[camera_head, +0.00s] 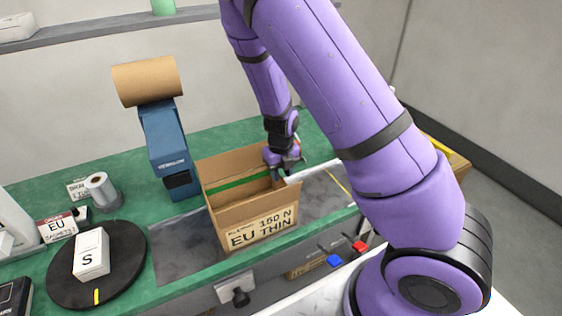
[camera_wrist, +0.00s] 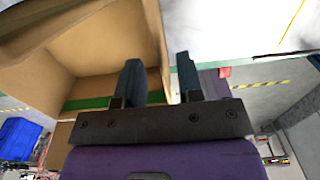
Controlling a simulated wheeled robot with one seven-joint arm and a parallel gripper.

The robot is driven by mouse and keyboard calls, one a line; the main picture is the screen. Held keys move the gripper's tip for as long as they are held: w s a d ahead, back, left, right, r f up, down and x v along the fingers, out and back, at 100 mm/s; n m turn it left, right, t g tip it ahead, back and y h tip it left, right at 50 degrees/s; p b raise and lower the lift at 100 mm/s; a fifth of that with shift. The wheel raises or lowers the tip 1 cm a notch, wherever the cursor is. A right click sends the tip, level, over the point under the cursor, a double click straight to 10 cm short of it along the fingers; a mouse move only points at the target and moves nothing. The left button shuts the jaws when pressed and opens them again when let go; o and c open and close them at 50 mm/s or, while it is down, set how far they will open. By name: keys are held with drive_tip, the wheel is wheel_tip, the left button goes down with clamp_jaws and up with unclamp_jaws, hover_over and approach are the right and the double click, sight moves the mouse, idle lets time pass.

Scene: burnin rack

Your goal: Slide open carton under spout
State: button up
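The open carton (camera_head: 262,222) is a brown cardboard box with its top open, labelled "150 N EU THIN". It stands upright on a grey strip of the green bench, with a green band inside. The blue dispenser (camera_head: 165,145), with a brown paper roll (camera_head: 147,81) on top, stands just left of and behind it; its dark spout mouth (camera_head: 178,181) faces forward, beside the carton. My gripper (camera_head: 284,173) is at the carton's right wall. In the wrist view, my gripper (camera_wrist: 160,82) has its fingers apart, one on each side of that wall (camera_wrist: 157,40); contact is unclear.
A black turntable (camera_head: 125,247) at left holds a white box (camera_head: 91,254) marked S. A label roll (camera_head: 101,190) and an EU card (camera_head: 57,228) lie behind it. Grey bench left of the carton is clear.

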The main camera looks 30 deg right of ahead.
sight(281, 184)
drive_tip(key=shift+f, duration=2.6)
clamp_jaws()
